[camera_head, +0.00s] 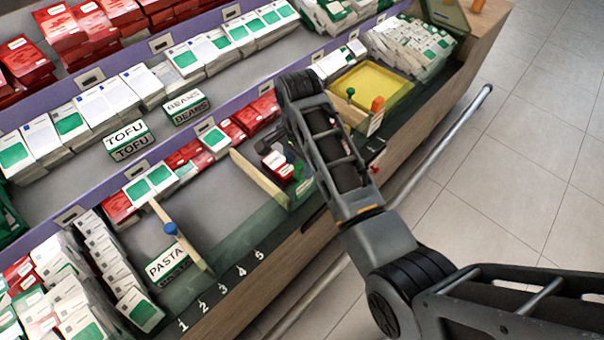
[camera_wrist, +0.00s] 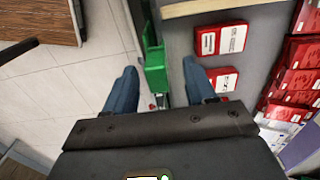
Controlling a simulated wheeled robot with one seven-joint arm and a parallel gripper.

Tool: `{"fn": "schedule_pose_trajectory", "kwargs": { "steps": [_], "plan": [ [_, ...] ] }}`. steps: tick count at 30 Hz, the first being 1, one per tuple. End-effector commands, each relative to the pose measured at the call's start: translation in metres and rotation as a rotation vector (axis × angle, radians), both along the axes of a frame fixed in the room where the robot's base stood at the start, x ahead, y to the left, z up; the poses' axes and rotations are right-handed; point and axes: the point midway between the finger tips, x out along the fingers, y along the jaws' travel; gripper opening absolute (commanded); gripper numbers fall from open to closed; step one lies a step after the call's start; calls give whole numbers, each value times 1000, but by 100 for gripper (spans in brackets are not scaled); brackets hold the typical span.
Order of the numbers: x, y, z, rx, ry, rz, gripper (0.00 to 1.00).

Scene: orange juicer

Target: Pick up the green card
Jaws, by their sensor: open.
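A narrow bright green piece, which I take for the green card (camera_wrist: 154,68), stands at the counter's edge in the wrist view. My gripper (camera_wrist: 159,68) is open, with one blue finger to each side of the green piece in the picture. I cannot tell whether either finger touches it or how far below the fingertips it is. In the head view a small green patch (camera_head: 298,171) shows beside my arm, next to red-and-white cards. My arm hides most of the gripper there.
Two red-and-white boxes (camera_wrist: 221,39) lie right of the green piece in the wrist view. A wooden divider (camera_head: 259,177) stands left of that spot. A yellow tray (camera_head: 372,88) is to the right, and shelves of red and green-white boxes lie behind.

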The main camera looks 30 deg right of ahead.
Motion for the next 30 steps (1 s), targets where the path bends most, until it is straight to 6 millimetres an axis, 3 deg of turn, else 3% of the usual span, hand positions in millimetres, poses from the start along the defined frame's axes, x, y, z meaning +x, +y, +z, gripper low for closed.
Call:
{"fn": "schedule_pose_trajectory", "kwargs": {
  "steps": [7,17,30],
  "plan": [
    [-3,-2,-34,0,3,0,55],
    [-3,-2,-40,0,0,0,54],
    [-3,-2,-40,0,1,0,12]
  ]
}}
